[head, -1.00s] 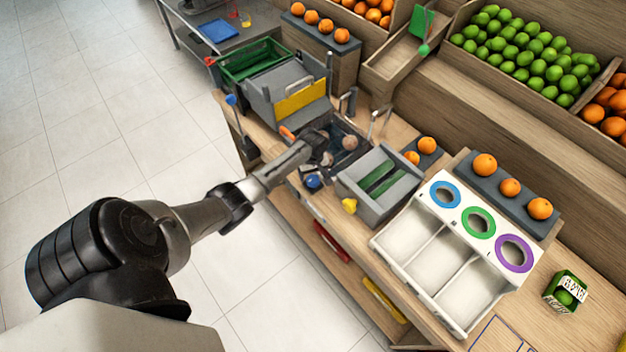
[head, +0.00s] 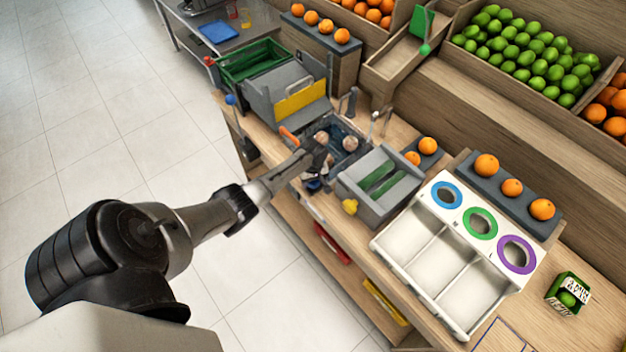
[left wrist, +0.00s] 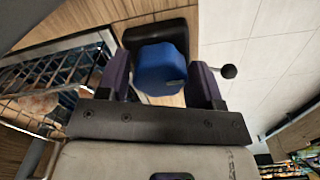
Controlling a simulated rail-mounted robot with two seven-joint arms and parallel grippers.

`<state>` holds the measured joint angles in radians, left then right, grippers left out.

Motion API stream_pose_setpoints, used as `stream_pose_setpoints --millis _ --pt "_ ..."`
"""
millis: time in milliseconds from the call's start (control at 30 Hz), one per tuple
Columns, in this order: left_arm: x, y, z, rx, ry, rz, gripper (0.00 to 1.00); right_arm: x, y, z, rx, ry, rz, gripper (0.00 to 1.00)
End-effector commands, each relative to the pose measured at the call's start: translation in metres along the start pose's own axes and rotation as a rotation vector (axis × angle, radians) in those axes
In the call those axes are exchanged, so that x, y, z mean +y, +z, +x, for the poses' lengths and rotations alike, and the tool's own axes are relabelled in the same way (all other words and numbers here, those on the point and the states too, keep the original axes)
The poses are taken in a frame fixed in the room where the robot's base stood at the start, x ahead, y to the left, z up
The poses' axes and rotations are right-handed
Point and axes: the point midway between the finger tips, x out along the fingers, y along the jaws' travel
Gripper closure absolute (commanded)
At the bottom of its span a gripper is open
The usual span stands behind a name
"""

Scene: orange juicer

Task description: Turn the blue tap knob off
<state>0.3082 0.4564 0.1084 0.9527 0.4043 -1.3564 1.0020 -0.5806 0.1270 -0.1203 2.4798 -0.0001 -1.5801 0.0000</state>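The blue tap knob (left wrist: 161,68) shows in the left wrist view, in front of a dark rounded mount on the wooden counter front. My left gripper (left wrist: 162,78) has one finger on each side of the knob. The fingers are apart, with the knob between them; whether they touch it I cannot tell. In the head view my left gripper (head: 316,168) is at the counter's front edge by the sink and hides most of the knob. My right gripper is in neither view.
A sink (head: 350,128) with a wire basket and round fruit lies beside the gripper. A grey box with green slots (head: 378,190) and a yellow knob (head: 350,206) stand to the right. An orange handle (head: 288,135) is to the left. The floor in front is clear.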

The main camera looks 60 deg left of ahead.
Motion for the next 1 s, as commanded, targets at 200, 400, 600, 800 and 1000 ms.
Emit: stream_pose_setpoints --millis 200,400,600,800,1000 --pt "0.000 0.000 0.000 0.000 0.000 0.000 0.61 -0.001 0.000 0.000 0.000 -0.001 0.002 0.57" --pt "0.000 0.000 0.000 0.000 0.000 0.002 0.71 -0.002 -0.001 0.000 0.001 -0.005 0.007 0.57" --pt "0.000 0.000 -0.002 0.000 0.000 0.047 0.71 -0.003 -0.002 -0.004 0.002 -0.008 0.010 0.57" --pt "0.000 0.000 -0.003 -0.001 0.000 0.177 0.71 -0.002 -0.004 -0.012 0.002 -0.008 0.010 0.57" --pt "0.000 0.000 -0.002 -0.001 -0.001 0.362 0.71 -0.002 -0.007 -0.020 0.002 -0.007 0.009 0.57"
